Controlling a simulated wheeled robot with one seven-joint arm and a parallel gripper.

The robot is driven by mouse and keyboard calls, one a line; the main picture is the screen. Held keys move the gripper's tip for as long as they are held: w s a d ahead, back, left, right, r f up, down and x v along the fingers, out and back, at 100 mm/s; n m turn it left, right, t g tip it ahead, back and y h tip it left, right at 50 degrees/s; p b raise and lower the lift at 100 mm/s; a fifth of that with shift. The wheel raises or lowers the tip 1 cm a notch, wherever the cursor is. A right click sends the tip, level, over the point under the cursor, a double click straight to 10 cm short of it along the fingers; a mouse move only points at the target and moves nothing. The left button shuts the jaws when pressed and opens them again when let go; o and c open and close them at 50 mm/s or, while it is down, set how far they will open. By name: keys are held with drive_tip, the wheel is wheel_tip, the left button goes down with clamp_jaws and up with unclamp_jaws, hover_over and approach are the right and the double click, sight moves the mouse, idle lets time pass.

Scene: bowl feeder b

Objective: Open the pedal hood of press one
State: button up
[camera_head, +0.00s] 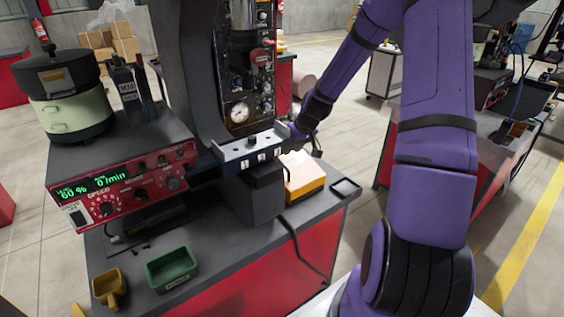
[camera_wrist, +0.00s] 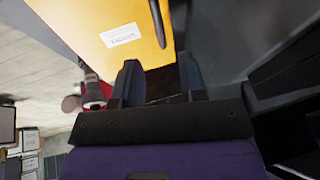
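The press (camera_head: 241,80) stands on the bench with a gauge on its dark column. A yellow-orange hood (camera_head: 303,176) sits on the bench at the right of the press base, partly hidden behind the press. In the wrist view the yellow hood (camera_wrist: 112,22) fills the upper middle, with a white label and a dark bar along its right side. My gripper (camera_wrist: 159,72) is open, its two dark fingers apart at the lower edge of the yellow face. I cannot tell whether they touch it.
A red control box (camera_head: 130,185) with a green display and a bowl feeder (camera_head: 65,95) stand left of the press. A green tray (camera_head: 172,268) and a yellow cup (camera_head: 110,287) lie at the bench front. A dark cable runs down right of the base.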

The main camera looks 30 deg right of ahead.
sight(282, 163)
drive_tip(key=x, duration=0.7)
drive_tip(key=shift+f, duration=0.25)
clamp_jaws()
